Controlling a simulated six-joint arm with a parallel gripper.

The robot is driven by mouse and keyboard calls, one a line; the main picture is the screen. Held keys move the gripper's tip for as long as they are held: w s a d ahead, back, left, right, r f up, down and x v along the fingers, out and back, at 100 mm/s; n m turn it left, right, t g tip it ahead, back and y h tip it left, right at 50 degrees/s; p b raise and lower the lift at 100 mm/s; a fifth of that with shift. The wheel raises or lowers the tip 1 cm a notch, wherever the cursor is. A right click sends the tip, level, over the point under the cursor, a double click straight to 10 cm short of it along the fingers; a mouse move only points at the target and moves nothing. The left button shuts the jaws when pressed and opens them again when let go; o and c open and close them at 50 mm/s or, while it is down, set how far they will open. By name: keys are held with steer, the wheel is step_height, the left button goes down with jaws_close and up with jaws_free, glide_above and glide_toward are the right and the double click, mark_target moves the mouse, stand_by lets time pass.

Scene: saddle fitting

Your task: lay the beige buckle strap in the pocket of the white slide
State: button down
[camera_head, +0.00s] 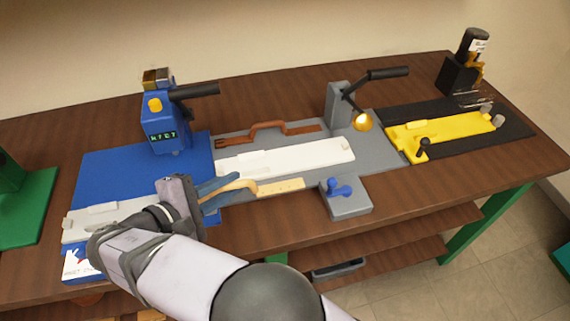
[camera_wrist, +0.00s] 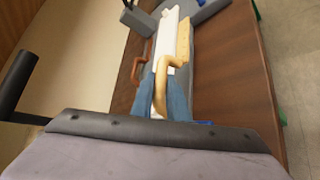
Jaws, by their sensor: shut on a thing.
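The beige buckle strap (camera_head: 275,187) is held by one end in my gripper (camera_head: 222,190). The blue fingers are shut on it, and its flat plate part extends to the right, in front of the white slide (camera_head: 300,158). In the wrist view my gripper (camera_wrist: 170,100) has the strap's curved part between its fingers, and the strap (camera_wrist: 182,42) runs forward beside the white slide (camera_wrist: 165,35). The strap looks apart from the slide; its height above the table is hard to tell. The slide's pocket is not clearly visible.
A brown strap (camera_head: 265,132) lies behind the white slide. A grey post with a black lever (camera_head: 385,73) and lamp stands behind its right end. A grey block with a blue knob (camera_head: 345,198) stands in front. A blue press (camera_head: 165,127) is left; a yellow slide (camera_head: 440,132) is right.

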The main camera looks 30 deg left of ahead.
steer(key=w+p, duration=0.1)
steer(key=w, duration=0.4)
steer(key=w+d+p, duration=0.1)
steer(key=w, duration=0.5)
steer(key=w+d+p, duration=0.1)
steer(key=w+p, duration=0.1)
steer(key=w, duration=0.4)
steer(key=shift+r, duration=0.1)
steer(key=shift+w+f+p, duration=0.25)
steer(key=shift+f+p, duration=0.2)
steer(key=shift+f, duration=0.3)
steer(key=shift+w+f+p, duration=0.2)
steer(key=shift+f+p, duration=0.2)
steer(key=shift+f, duration=0.65)
steer(key=shift+f, duration=0.2)
steer(key=c, duration=1.7)
jaws_free()
steer(key=shift+r, duration=0.2)
steer(key=b+v, duration=0.3)
steer(key=v, duration=0.9)
